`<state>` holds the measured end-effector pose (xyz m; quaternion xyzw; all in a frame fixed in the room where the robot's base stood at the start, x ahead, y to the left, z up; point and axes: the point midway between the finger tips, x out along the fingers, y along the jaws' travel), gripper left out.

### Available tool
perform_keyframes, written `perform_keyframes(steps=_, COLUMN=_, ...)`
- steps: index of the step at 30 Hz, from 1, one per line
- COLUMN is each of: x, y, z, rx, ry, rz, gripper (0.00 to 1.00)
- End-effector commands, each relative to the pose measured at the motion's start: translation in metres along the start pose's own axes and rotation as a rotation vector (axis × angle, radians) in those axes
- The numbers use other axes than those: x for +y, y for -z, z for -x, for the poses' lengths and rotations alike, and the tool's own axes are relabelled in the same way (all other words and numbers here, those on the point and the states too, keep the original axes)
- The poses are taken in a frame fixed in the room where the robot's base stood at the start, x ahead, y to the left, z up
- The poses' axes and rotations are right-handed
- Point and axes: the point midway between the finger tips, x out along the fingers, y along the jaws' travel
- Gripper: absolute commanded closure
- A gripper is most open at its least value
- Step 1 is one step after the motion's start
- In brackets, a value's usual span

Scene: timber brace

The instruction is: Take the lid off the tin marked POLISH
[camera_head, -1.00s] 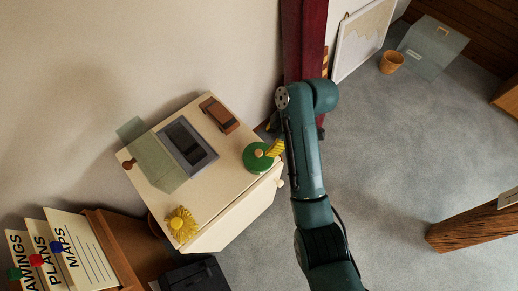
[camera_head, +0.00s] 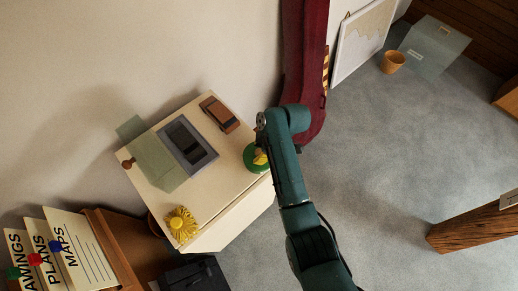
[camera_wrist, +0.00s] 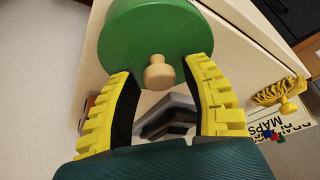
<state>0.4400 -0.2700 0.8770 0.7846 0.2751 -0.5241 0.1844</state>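A round green tin or lid (camera_head: 250,158) with a pale wooden knob sits at the right end of the cream cabinet top. In the wrist view the green lid (camera_wrist: 150,35) fills the top, with its knob (camera_wrist: 158,74) facing me. No POLISH marking shows in either view. My gripper (camera_wrist: 159,70) is open, its yellow ridged fingers on either side of the knob with gaps to it. The fingertips are near or against the lid's edge; I cannot tell whether they touch. In the head view my gripper (camera_head: 261,157) is mostly hidden by my arm.
The cabinet top (camera_head: 222,170) also holds a grey box with a greenish clear lid (camera_head: 155,160), a brown block (camera_head: 220,114) and a yellow rosette-like thing (camera_head: 181,224). A dark red post (camera_head: 303,50) stands close behind my arm. Open floor lies to the right.

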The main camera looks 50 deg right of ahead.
Motion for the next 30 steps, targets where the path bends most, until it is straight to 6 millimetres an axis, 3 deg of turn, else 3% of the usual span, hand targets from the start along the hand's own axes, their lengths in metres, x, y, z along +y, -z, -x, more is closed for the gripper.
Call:
perform_keyframes(steps=1, x=0.0, y=0.0, z=0.0, rx=0.0, ry=0.0, rz=0.0, gripper=0.64)
perform_keyframes(steps=7, x=0.0, y=0.0, z=0.0, rx=0.0, ry=0.001, rz=0.0, gripper=1.0)
perform_keyframes(steps=20, x=0.0, y=0.002, z=0.004, rx=0.001, ry=0.0, rz=0.0, gripper=1.0)
perform_keyframes(steps=30, x=0.0, y=0.03, z=0.071, rx=0.002, ry=-0.002, rz=0.002, gripper=1.0)
